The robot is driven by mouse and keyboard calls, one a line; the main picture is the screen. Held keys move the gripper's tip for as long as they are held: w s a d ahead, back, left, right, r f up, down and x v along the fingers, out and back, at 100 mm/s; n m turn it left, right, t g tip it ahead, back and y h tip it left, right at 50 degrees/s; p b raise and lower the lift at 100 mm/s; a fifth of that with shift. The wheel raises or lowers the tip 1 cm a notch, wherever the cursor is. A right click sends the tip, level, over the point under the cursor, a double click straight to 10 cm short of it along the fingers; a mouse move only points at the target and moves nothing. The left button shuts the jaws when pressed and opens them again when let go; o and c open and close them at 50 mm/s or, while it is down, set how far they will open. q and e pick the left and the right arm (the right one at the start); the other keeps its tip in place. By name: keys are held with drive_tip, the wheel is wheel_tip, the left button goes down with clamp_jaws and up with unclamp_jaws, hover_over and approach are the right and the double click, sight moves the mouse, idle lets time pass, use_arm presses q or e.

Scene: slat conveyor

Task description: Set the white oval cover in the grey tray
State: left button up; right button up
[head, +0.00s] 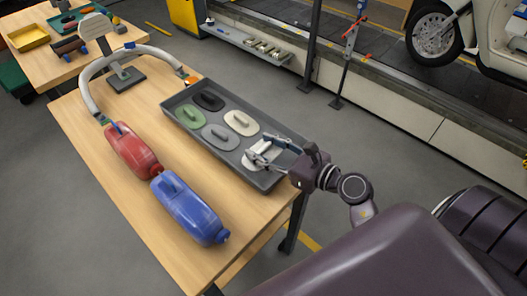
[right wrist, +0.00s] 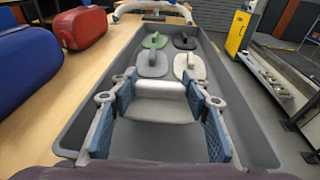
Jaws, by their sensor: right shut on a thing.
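The grey tray (head: 180,99) lies on the wooden table, and its walls also show in the wrist view (right wrist: 246,125). My right gripper (head: 264,151) is over the tray's near end, its blue-padded fingers (right wrist: 165,125) on either side of the white oval cover (right wrist: 158,105). It is shut on the cover, which also shows in the head view (head: 252,161). The fingers hide part of the cover. I cannot tell whether it touches the tray floor. My left gripper is not in view.
Black (head: 209,101), green (head: 191,117), grey (head: 220,138) and cream (head: 241,122) covers lie in the tray's far part. A red container (head: 134,150) and a blue container (head: 188,208) lie left of the tray. A grey curved tube (head: 100,62) is behind. A conveyor runs beyond.

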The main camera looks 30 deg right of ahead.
drive_tip(key=shift+f, duration=0.7)
